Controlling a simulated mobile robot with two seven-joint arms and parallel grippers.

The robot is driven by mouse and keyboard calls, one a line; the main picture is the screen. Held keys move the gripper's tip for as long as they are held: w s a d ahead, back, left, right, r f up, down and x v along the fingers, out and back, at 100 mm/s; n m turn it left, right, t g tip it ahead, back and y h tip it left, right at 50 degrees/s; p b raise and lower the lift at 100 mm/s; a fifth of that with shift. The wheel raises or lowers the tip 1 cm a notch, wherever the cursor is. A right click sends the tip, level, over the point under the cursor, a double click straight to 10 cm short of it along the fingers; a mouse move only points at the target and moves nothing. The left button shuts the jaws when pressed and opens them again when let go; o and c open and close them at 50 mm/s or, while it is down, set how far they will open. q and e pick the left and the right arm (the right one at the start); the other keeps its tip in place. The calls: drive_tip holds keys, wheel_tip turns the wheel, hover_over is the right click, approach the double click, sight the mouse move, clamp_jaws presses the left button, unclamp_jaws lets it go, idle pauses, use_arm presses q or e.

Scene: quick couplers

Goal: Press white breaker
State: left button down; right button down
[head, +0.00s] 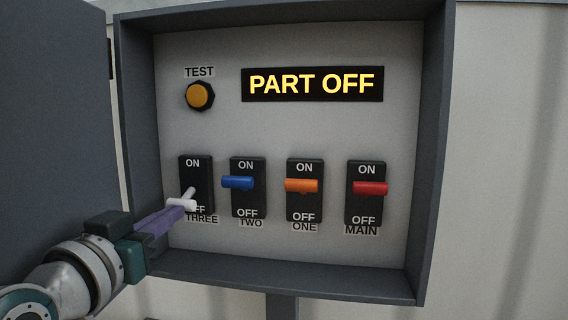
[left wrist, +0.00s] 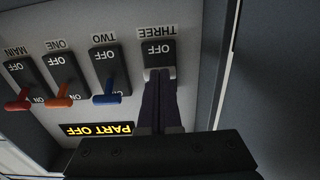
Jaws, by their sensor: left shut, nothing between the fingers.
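The white breaker lever (head: 182,203) is on the leftmost switch, labelled THREE. The lever is tilted down over that switch's OFF marking in the head view. My left gripper (head: 178,212) is shut and empty, with its purple fingertips right at the lever from the lower left. I cannot tell whether they touch it. In the left wrist view, which is upside down, the fingers (left wrist: 159,75) reach to the THREE switch (left wrist: 158,52) and mostly hide the lever. My right gripper is not in view.
To the right are the blue lever (head: 238,183), orange lever (head: 301,185) and red lever (head: 370,188), set higher than the white one. Above are an orange TEST button (head: 200,95) and a display (head: 312,84) reading PART OFF. The open cabinet door (head: 55,120) stands at left.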

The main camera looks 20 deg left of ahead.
use_arm(q)
drive_tip(key=p+v, duration=0.2)
drive_tip(key=v, duration=0.8)
drive_tip(key=shift+p, duration=0.4)
drive_tip(key=shift+d, duration=0.1)
